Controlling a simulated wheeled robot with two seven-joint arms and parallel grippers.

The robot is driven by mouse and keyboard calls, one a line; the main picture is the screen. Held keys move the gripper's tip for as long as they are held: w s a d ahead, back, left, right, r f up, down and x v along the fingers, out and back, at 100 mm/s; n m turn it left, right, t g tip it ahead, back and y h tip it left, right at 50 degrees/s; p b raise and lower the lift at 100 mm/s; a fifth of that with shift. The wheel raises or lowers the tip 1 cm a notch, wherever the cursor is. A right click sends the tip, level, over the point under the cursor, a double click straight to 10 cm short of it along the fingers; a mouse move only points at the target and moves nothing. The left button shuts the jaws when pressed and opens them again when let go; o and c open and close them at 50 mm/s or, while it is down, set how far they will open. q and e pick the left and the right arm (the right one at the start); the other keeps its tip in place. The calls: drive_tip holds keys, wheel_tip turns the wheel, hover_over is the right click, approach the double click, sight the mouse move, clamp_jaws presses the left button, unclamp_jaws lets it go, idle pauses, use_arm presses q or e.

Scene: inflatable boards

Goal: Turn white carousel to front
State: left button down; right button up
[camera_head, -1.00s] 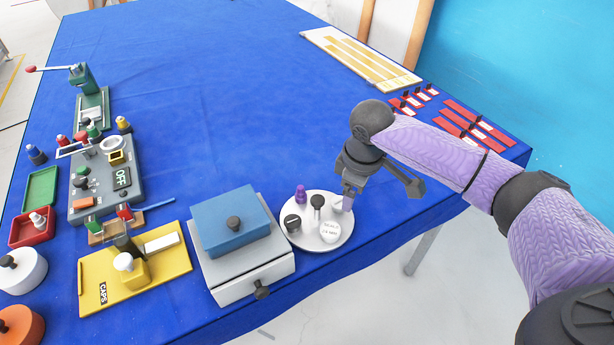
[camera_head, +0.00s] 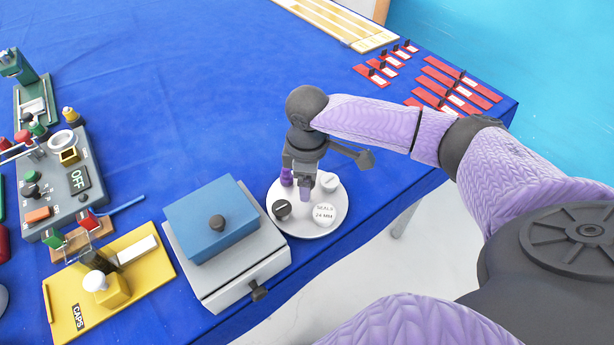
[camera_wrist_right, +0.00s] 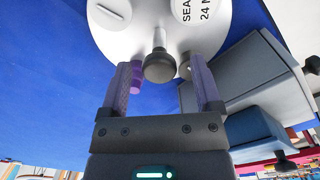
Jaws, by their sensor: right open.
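The white carousel (camera_head: 296,227) is a round disc at the table's front edge, right of the drawer box. It bears a white round piece marked "SEALS 24 MM" (camera_head: 323,214) at its front right, a black round piece (camera_head: 281,209) at left, a purple peg (camera_head: 286,177) at back left and a pale piece (camera_head: 328,182) at back right. My right gripper (camera_head: 300,188) points down over its middle and back. In the right wrist view its purple fingers (camera_wrist_right: 163,88) are apart, with a dark-knobbed post (camera_wrist_right: 158,67) between them; contact is unclear. My left gripper is out of view.
A grey drawer box (camera_head: 235,282) with a blue lid block (camera_head: 212,215) stands close left of the carousel. A yellow caps board (camera_head: 140,285) and a grey "OFF" machine (camera_head: 60,205) lie farther left. Red strips (camera_head: 440,95) lie back right. The cloth behind the carousel is clear.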

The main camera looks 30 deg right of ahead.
clamp_jaws()
idle(1.4)
